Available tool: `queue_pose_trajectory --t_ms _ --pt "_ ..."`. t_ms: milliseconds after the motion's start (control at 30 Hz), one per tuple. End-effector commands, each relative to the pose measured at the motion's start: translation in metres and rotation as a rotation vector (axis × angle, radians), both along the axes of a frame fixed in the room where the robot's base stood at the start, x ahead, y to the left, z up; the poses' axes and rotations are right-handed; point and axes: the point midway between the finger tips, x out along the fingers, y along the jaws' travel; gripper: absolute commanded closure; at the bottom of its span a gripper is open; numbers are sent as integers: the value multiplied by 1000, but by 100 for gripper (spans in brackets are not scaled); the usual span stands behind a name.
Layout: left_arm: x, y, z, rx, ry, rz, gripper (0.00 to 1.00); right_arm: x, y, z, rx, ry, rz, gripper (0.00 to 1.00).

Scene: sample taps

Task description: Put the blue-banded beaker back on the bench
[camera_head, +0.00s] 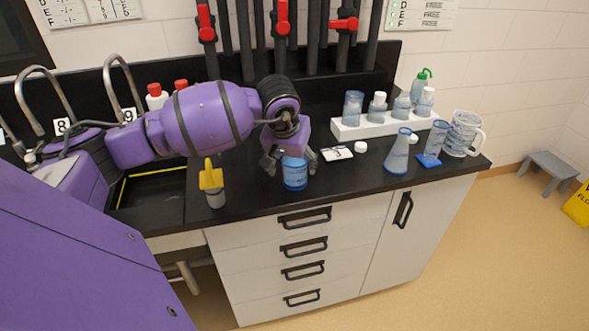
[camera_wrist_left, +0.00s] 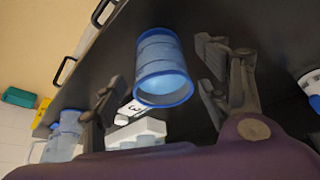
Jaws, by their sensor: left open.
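The blue-banded beaker (camera_head: 295,177) is clear blue with a blue rim and stands upright on the black bench (camera_head: 250,196), near its front edge. Its upper part is partly hidden by my gripper in the head view. My left gripper (camera_head: 291,163) is above it with the fingers spread to either side. In the left wrist view, the beaker (camera_wrist_left: 163,65) shows between the open fingers of my left gripper (camera_wrist_left: 163,78), with a visible gap on both sides. My right gripper is out of view.
A yellow-topped grey container (camera_head: 214,186) stands left of the beaker, beside the sink (camera_head: 150,190). To the right are a white card (camera_head: 337,153), a white cap (camera_head: 360,147), a blue-rimmed flask (camera_head: 399,152), a blue-based cylinder (camera_head: 433,145), a jug (camera_head: 462,134) and a white rack (camera_head: 380,127) of bottles.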

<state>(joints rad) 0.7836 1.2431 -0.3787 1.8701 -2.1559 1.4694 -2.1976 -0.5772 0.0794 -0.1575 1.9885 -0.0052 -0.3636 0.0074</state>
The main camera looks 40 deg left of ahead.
Motion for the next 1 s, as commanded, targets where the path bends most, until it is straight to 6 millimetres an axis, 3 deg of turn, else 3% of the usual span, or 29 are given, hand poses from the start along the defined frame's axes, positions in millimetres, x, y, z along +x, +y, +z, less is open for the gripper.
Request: queue_pose_trajectory --t_ms 100,300,500,667,767,833,900,967,1000 --pt "-10 -2 27 5 -3 -2 32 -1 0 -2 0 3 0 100" --pt "-23 -7 61 2 -3 0 32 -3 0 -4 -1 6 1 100" --pt "-30 -10 76 1 0 0 32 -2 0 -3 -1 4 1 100" --pt "-33 -16 71 -27 9 5 32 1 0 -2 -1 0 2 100" --pt "-43 -44 43 -154 52 33 32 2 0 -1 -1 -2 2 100" --pt "-58 -81 11 -326 113 87 32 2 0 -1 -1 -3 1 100" --pt "-84 -132 -23 -570 215 195 32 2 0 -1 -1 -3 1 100" --pt "-110 -185 -45 -831 343 347 32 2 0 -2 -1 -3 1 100" --pt "-129 -221 -52 -1031 457 494 32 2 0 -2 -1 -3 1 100"
